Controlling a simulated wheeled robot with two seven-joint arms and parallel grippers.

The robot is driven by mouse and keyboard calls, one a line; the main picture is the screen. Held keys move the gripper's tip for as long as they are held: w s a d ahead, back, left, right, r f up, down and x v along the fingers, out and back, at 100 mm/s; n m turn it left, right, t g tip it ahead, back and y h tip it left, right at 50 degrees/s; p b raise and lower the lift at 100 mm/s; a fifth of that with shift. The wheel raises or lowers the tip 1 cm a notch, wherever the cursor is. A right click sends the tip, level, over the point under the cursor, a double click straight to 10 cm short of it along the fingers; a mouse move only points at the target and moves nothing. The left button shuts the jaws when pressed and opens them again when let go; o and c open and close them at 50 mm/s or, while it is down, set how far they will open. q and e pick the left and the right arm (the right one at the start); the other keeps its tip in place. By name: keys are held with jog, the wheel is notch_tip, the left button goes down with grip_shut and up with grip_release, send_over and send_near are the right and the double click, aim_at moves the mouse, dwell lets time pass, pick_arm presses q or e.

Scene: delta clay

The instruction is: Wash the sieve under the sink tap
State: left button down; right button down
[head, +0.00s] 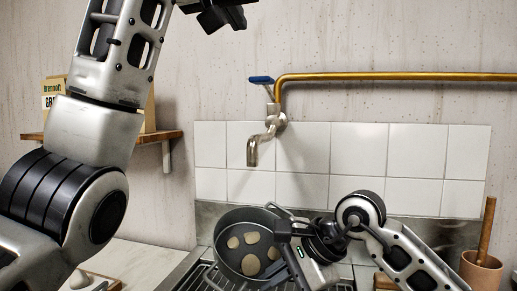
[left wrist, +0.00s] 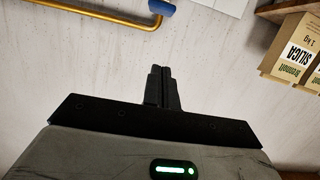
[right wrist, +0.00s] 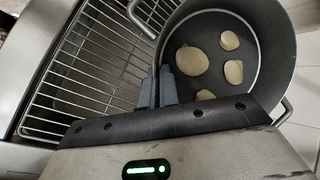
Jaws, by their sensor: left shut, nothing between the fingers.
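The sieve (head: 232,262) is a dark round vessel with loop handles and several beige patches on its inside bottom. It sits low in the head view, below and left of the tap spout (head: 252,152). My right gripper (right wrist: 159,80) is at its rim, its fingers close together on the wall, seemingly pinching it; the contact is partly hidden. The tap has a blue lever (head: 261,80), also in the left wrist view (left wrist: 162,8). No water shows.
A wire rack (right wrist: 90,65) lies beside the sieve over the sink area. A brass pipe (head: 400,76) runs right along the wall. Boxes (left wrist: 296,47) stand on a wooden shelf at left. A clay pot (head: 482,270) with a wooden stick stands at right.

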pick_arm(q)
jog(key=shift+s+d+r, duration=0.1)
jog(key=shift+s+d, duration=0.65)
jog(key=w+d+f, duration=0.1)
jog(key=w+f, duration=0.5)
jog(key=w, duration=0.3)
jog(key=shift+w+d+f, duration=0.2)
jog(key=shift+w+d, duration=0.05)
jog(key=shift+d, duration=0.15)
jog(key=shift+s+a+f+t, duration=0.15)
jog(key=shift+f+t, duration=0.6)
jog(key=shift+f, duration=0.4)
jog(key=shift+s+d+f+t, duration=0.1)
jog(key=shift+s+f+t, duration=0.1)
jog(key=shift+f+t, duration=0.75)
jog(key=shift+s+a+f+t, duration=0.15)
jog(key=shift+f+t, duration=0.45)
jog(key=shift+f, duration=0.7)
jog(key=shift+d+f, duration=0.15)
jog(key=shift+f, duration=0.05)
